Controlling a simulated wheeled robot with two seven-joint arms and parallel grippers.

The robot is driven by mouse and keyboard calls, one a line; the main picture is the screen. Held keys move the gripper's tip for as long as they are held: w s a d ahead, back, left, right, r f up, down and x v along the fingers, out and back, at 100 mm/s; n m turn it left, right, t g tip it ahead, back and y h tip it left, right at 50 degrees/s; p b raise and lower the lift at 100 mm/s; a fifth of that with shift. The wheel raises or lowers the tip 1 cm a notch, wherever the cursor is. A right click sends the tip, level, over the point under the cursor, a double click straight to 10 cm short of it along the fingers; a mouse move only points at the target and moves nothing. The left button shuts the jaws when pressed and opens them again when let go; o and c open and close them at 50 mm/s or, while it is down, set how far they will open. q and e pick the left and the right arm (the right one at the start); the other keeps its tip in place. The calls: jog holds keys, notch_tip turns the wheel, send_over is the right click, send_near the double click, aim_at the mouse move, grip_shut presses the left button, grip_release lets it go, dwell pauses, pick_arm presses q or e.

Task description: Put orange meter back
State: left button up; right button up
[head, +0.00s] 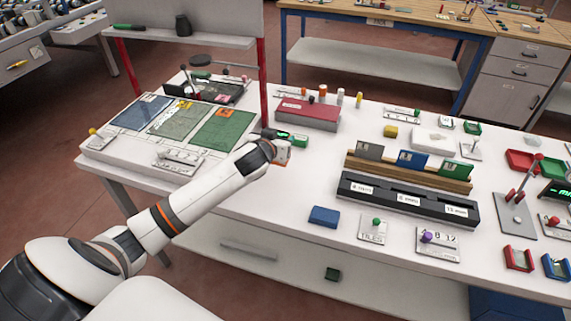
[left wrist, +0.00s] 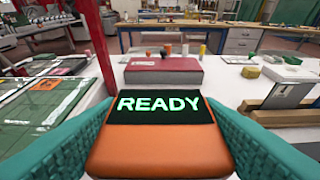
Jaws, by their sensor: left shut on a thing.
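The orange meter (left wrist: 160,120) has a black screen with green letters reading READY. The meter is over the white table, left of centre, in front of the red-topped box (head: 308,114). I cannot tell whether it touches the table. An orange edge (head: 280,164) shows under the wrist. My right gripper is not in view.
Coloured panels (head: 222,130) lie on a board to the left, near a red post (head: 263,65). A black slotted rack (head: 408,199) and a wooden rack (head: 408,170) with coloured cards stand to the right. Bare table lies between the arm and the racks.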

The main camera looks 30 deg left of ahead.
pick_arm(q)
notch_tip(320, 180, down, 2)
jog(key=shift+f, duration=1.95)
jog(key=shift+d, duration=0.1)
jog(key=shift+f, duration=0.15)
jog(key=o, duration=1.2)
jog(key=shift+o, duration=0.2)
